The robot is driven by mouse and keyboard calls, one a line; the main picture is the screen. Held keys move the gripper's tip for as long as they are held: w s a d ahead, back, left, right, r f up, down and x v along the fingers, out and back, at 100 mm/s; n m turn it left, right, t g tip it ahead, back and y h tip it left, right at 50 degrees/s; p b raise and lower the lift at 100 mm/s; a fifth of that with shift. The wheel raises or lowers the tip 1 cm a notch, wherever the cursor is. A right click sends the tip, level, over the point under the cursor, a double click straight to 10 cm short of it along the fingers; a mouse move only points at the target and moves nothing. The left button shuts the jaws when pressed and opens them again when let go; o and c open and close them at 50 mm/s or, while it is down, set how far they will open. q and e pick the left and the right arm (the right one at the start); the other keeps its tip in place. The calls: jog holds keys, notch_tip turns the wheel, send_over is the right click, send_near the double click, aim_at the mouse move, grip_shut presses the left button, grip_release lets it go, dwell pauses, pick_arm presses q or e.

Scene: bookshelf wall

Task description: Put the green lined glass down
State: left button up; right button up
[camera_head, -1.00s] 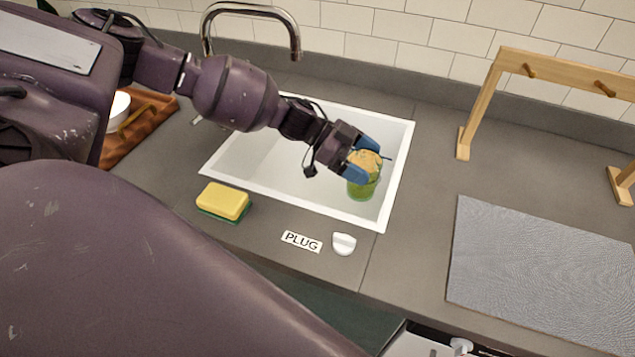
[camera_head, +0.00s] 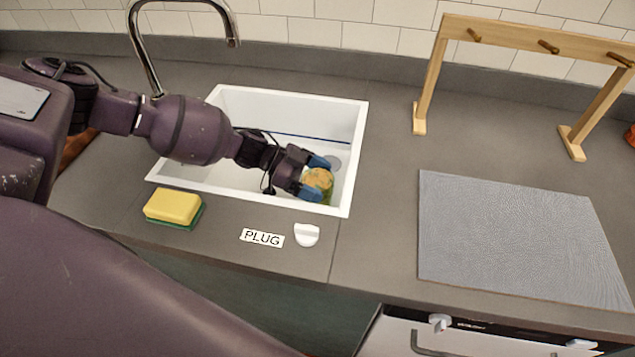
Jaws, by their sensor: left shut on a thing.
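The green lined glass (camera_head: 327,197) is low at the right side of the white sink basin (camera_head: 359,140). Only a small green part of it shows beside my left gripper (camera_head: 317,180). The gripper's blue fingers are shut on the glass, one on each side of it, and a yellow-orange patterned round surface shows between them. I cannot tell whether the glass touches the sink bottom. My right gripper is not in view.
A yellow and green sponge (camera_head: 173,207), a PLUG label (camera_head: 262,238) and a white knob (camera_head: 307,235) are at the sink's front edge. A grey mat (camera_head: 510,235) lies to the right, before a wooden peg rack (camera_head: 545,36). A tap (camera_head: 140,50) arches behind the sink.

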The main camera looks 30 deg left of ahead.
pick_arm(q)
jog(key=shift+f, duration=0.55)
jog(key=shift+f, duration=0.1)
jog(key=shift+f, duration=0.15)
jog(key=o, duration=1.3)
jog(key=shift+r, duration=0.2)
jog(key=v, duration=1.2)
jog(key=shift+p, duration=0.3)
